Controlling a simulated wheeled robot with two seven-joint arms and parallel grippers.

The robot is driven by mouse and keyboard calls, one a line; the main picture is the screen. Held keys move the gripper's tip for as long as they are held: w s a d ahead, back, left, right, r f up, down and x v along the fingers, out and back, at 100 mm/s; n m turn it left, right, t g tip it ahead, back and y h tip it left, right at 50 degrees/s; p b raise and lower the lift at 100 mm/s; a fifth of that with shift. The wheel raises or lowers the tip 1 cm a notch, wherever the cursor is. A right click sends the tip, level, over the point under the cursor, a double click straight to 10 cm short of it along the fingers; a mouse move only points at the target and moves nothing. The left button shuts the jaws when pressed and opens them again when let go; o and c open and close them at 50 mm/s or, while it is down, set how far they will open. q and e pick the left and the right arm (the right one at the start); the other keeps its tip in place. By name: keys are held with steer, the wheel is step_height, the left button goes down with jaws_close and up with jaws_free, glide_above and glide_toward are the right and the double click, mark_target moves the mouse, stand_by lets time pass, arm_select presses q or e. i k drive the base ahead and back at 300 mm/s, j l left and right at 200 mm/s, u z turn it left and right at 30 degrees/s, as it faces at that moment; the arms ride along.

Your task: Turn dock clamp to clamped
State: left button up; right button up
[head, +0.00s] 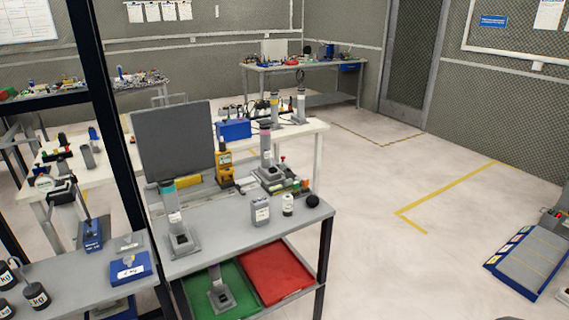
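I cannot pick out a dock clamp for certain. Any clamp handle there is too small or outside the frame to read. Neither of my grippers is in view.
A grey workbench (215,250) stands at centre left, bearing cylinders on stands and small devices, with a green tray (240,292) and a red tray (275,272) below. A dark post (112,130) rises at left. The floor (440,260) between bench and platform is clear.

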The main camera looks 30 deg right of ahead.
mark_target(282, 158)
steer(key=l+z, duration=0.15)
steer(key=l, duration=0.3)
steer(key=l+z, duration=0.15)
steer(key=l, duration=0.3)
steer(key=i+l+z, duration=0.15)
steer(key=l, duration=0.3)
steer(key=l+z, duration=0.15)
steer(key=l, duration=0.3)
steer(key=i+l+z, duration=0.15)
steer(key=l, duration=0.3)
steer(key=i+l+z, duration=0.15)
steer(key=l, duration=0.25)
steer(key=i+l+z, duration=0.15)
steer(key=l, duration=0.25)
